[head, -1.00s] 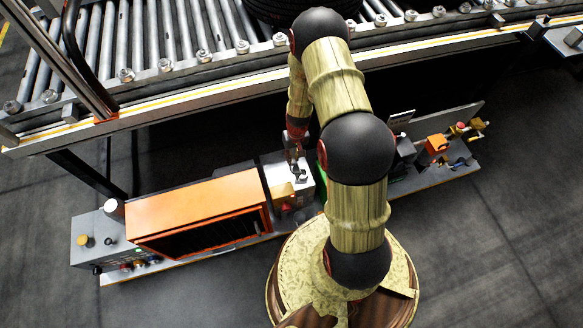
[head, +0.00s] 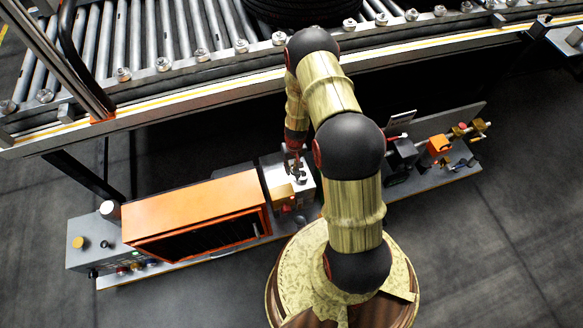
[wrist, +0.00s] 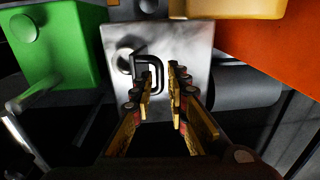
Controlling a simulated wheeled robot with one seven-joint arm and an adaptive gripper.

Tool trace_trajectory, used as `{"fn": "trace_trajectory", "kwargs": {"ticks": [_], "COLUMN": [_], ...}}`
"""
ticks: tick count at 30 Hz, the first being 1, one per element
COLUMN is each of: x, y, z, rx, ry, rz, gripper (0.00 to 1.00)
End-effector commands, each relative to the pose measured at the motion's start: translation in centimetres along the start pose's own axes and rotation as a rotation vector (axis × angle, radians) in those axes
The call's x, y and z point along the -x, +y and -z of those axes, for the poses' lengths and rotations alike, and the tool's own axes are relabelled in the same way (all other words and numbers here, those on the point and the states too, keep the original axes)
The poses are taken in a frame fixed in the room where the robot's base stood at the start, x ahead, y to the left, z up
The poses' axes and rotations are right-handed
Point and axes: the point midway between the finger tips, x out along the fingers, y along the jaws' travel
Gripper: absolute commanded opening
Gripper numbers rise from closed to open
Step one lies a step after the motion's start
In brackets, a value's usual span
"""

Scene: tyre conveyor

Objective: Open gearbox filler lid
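A silver metal box (wrist: 190,48), which looks like the gearbox, fills the middle of the wrist view. It also shows in the head view (head: 272,172), partly behind my gripper. A black loop handle (wrist: 157,66) stands on its top face, beside a round metal fitting (wrist: 124,61). I cannot tell whether the handle belongs to the filler lid. My gripper (wrist: 161,70) is at the handle, with its fingers apart and the right leg of the loop between them. A gap shows at the right finger. In the head view my gripper (head: 291,160) is over the box.
An orange housing (head: 195,208) stands left of the box. A green block (wrist: 58,45) and a grey cylinder (wrist: 243,87) flank it in the wrist view. The roller conveyor (head: 160,45) runs behind, with a tyre (head: 300,8). A grey control box (head: 90,240) is at the left.

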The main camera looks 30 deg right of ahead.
Motion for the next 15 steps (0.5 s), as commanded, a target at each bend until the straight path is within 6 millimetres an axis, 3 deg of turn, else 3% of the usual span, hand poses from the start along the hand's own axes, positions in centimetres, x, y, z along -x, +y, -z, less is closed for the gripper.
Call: {"fn": "trace_trajectory", "kwargs": {"ticks": [7, 15], "x": [0.0, 0.0], "y": [0.0, 0.0], "z": [-0.02, -0.03], "rx": [0.0, -0.001], "ry": [0.0, 0.0], "rz": [0.0, 0.0], "gripper": [0.01, 0.0]}}
